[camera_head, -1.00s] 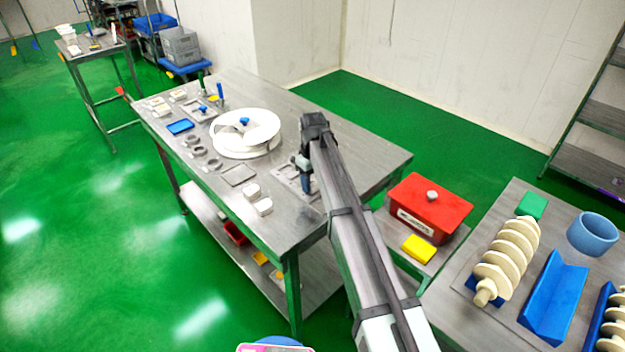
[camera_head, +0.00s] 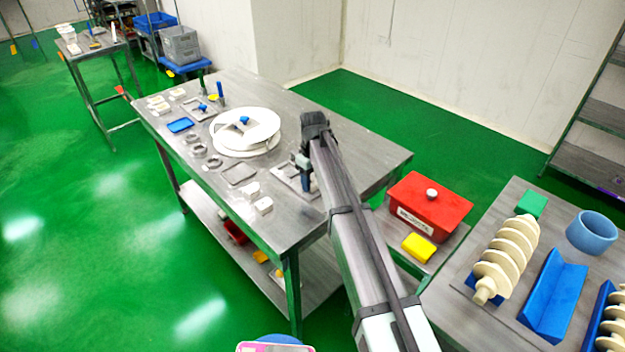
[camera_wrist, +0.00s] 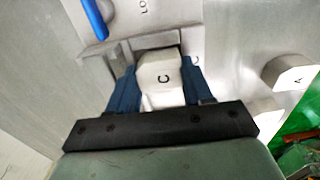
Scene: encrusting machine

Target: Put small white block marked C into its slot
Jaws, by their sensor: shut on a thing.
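The small white block marked C (camera_wrist: 161,80) is between the two blue fingers of my gripper (camera_wrist: 160,88) in the wrist view, with its letter facing the camera. My gripper is shut on it. Just beyond the block is a grey metal fixture (camera_wrist: 98,56) with a recessed opening, and the block's far end is at that opening. I cannot tell how deep it sits. In the head view my gripper (camera_head: 304,180) is low over the fixture plate (camera_head: 285,177) on the steel table; the block is hidden there by the gripper and arm.
White blocks (camera_head: 263,205) lie at the table's front edge; one marked A (camera_wrist: 290,75) shows right of the gripper. A blue-handled item (camera_wrist: 94,18) is at upper left. A round white disc assembly (camera_head: 246,128) stands left of my arm. A red box (camera_head: 430,203) stands at right.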

